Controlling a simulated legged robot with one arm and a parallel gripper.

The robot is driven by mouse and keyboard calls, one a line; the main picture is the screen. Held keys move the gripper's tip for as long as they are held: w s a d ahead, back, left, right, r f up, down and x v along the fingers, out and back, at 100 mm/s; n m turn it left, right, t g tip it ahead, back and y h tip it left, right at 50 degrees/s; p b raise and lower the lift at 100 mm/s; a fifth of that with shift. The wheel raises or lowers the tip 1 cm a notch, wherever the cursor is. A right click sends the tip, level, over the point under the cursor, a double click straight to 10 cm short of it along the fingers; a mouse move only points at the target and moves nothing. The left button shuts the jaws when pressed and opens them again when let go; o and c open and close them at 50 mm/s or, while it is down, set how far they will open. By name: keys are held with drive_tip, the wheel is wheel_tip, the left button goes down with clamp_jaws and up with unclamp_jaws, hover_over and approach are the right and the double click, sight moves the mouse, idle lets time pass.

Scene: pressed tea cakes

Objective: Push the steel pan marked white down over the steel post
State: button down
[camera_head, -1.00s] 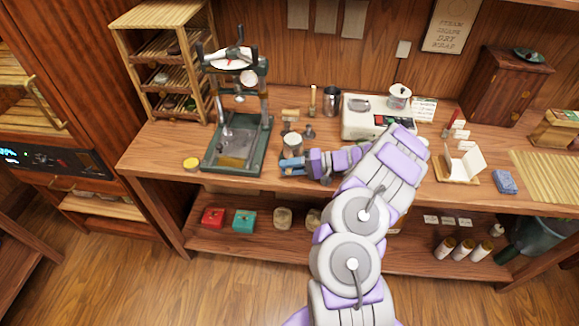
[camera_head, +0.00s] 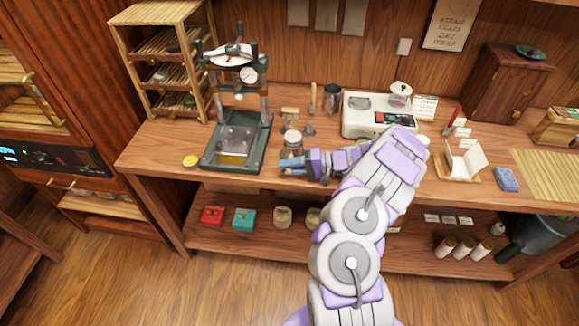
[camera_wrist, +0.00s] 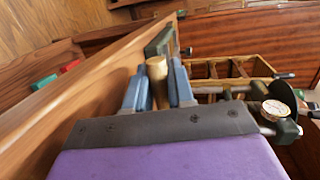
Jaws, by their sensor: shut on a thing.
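My gripper (camera_wrist: 157,88) has its two blue fingers closed on a pale round-ended wooden piece, like a handle (camera_wrist: 157,69). What this piece belongs to is hidden. In the head view my gripper (camera_head: 291,167) points left, low over the front of the bench. A small steel cylinder with a pale top (camera_head: 292,143) stands right behind the fingers; I cannot tell whether they touch or whether it is the pan. No white mark is readable. I cannot make out the steel post.
A steel jug (camera_head: 332,98) and a pale scale (camera_head: 370,122) stand behind. The slatted rack (camera_head: 160,60) is at the back left.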

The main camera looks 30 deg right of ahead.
drive_tip(key=shift+f, duration=0.2)
drive_tip(key=c, duration=0.9)
unclamp_jaws()
drive_tip(key=shift+d, duration=0.15)
